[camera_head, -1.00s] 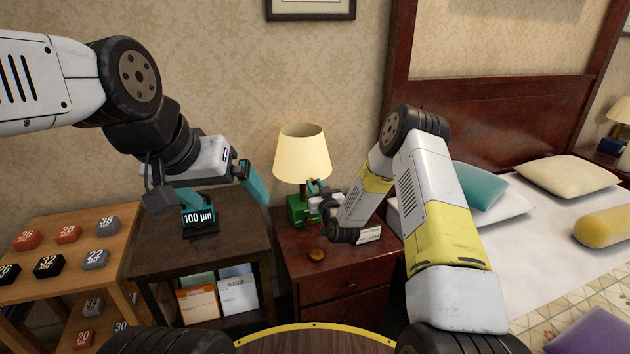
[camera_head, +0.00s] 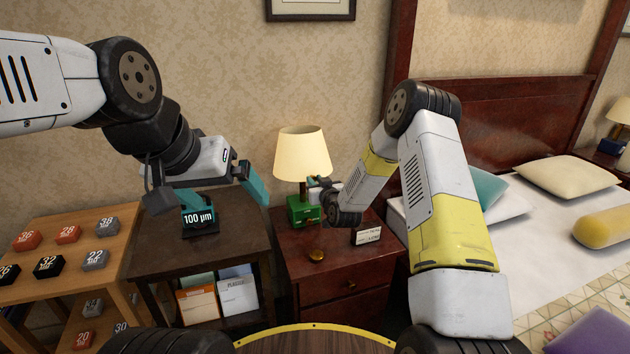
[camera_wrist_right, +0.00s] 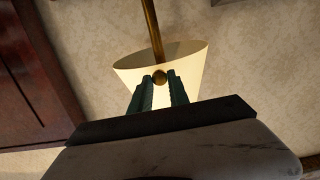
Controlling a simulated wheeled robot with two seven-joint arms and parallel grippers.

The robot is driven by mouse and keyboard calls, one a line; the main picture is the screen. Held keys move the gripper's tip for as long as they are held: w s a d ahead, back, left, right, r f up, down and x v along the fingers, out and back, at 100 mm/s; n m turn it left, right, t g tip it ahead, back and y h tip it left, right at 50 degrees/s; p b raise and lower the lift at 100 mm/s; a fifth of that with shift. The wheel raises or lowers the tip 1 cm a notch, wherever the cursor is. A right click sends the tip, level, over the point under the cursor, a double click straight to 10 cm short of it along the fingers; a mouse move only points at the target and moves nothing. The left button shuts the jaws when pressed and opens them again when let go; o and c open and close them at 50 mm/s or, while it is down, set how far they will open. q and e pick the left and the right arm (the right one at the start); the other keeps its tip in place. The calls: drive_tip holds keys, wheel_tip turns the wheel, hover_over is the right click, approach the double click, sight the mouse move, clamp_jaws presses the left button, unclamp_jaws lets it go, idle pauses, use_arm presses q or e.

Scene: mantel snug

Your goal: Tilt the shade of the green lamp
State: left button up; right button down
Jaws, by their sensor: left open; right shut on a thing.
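The green lamp (camera_head: 303,211) stands on the red-brown nightstand, with a cream shade (camera_head: 300,155) on a brass stem. My right gripper (camera_head: 314,183) is just below the shade at its right side. In the right wrist view, its teal fingertips (camera_wrist_right: 161,80) are shut on a small brass ball (camera_wrist_right: 160,76), in front of the shade (camera_wrist_right: 188,68) and in line with the brass stem (camera_wrist_right: 151,25). My left gripper (camera_head: 225,194) is open and empty above the dark side table, left of the lamp.
A small display reading 100 µm (camera_head: 200,219) stands on the dark side table (camera_head: 240,235), close to my left gripper. The nightstand (camera_head: 335,262) also holds a round brass piece (camera_head: 317,255) and a card (camera_head: 368,235). A bed (camera_head: 570,240) stands to the right.

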drive_tip(key=shift+g, duration=0.4)
drive_tip(key=shift+w+r, duration=0.15)
drive_tip(key=shift+r, duration=1.3)
drive_tip(key=shift+w+r, duration=0.1)
drive_tip(key=shift+r, duration=1.35)
drive_tip(key=c, duration=1.4)
unclamp_jaws()
drive_tip(key=shift+o, duration=0.6)
drive_tip(key=shift+s+f, duration=0.1)
drive_tip(key=shift+f, duration=0.1)
drive_tip(key=v, duration=0.7)
drive_tip(key=shift+s, duration=0.35)
drive_tip(key=shift+r, duration=0.2)
